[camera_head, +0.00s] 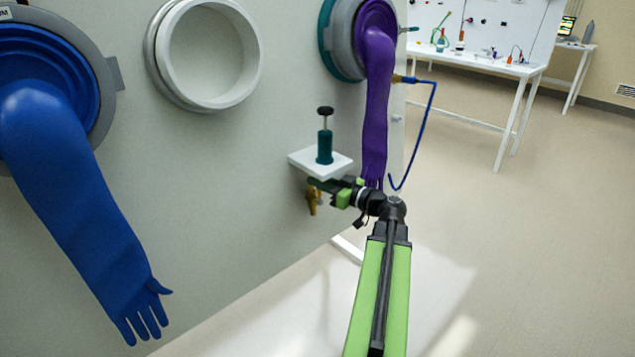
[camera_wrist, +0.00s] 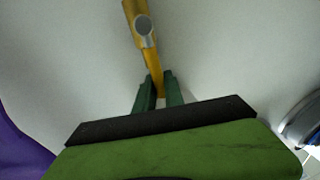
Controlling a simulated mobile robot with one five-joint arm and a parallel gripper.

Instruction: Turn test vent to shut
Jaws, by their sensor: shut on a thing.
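The test vent, a small brass-yellow valve (camera_head: 313,203), sits on the pale glovebox wall just below a small white shelf. In the wrist view its yellow lever (camera_wrist: 151,55) runs from a round grey bolt at the top down between my fingertips. My gripper (camera_head: 314,184) reaches in from the right under the shelf. Its dark green fingers (camera_wrist: 160,90) are closed on the lever's lower end. The lever's tip is partly hidden between the fingers, and in the head view my gripper covers part of the valve.
A white shelf (camera_head: 320,161) with a teal plunger device (camera_head: 325,143) is close above my gripper. A purple glove (camera_head: 377,100) hangs right beside my arm, with a blue hose (camera_head: 425,125) behind. A blue glove (camera_head: 85,215) hangs at left. The floor at right is clear.

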